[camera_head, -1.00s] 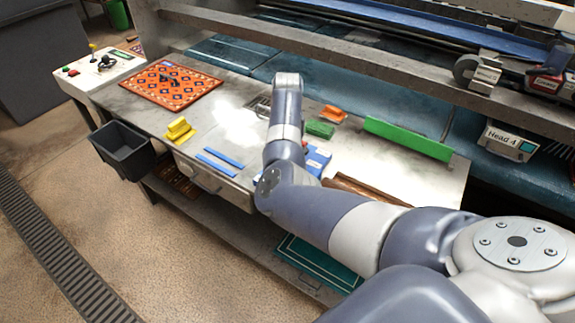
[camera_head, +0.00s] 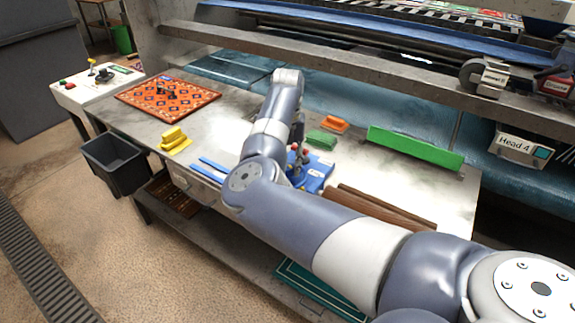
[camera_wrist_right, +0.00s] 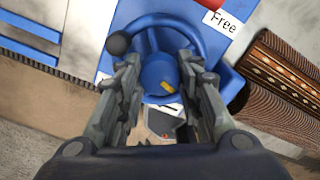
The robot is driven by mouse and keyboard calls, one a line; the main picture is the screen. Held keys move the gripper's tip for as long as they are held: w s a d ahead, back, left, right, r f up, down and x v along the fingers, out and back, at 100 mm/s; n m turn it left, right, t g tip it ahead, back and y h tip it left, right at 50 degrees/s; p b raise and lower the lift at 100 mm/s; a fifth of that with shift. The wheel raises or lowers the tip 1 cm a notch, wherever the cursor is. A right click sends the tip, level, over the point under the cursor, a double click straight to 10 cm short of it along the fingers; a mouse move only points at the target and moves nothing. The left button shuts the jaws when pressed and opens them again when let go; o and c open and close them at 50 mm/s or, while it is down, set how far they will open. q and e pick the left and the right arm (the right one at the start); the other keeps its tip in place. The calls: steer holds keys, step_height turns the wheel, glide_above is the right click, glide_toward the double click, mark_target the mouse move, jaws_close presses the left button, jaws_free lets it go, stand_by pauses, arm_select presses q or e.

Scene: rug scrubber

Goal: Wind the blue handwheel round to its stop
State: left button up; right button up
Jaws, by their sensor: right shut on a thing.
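The blue handwheel (camera_wrist_right: 190,28) shows in the right wrist view, its round rim around a blue hub (camera_wrist_right: 158,76) with a yellow mark. A dark round knob (camera_wrist_right: 118,42) is at the rim's left. My right gripper (camera_wrist_right: 159,63) has one finger on each side of the hub and is shut on the wheel; the exact contact is partly hidden. A white label reading "Free" (camera_wrist_right: 223,22) is beside the wheel. In the head view, my right arm hides most of the wheel, and its blue base (camera_head: 318,175) shows beside the arm. My left gripper is not in view.
Dark brown rolls (camera_head: 385,208) lie right of the base; a patterned one (camera_wrist_right: 285,75) is close in the wrist view. Green (camera_head: 321,140) and orange (camera_head: 334,125) blocks lie behind. Yellow blocks (camera_head: 173,140), a patterned rug (camera_head: 190,103) and a grey bin (camera_head: 115,160) are left.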

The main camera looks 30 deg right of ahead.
steer(key=shift+w+r, duration=0.1)
steer(key=shift+r, duration=0.05)
steer(key=o, duration=1.1)
step_height(320, 180, up, 12)
steer(key=shift+f, duration=0.1)
steer(key=shift+c, duration=0.2)
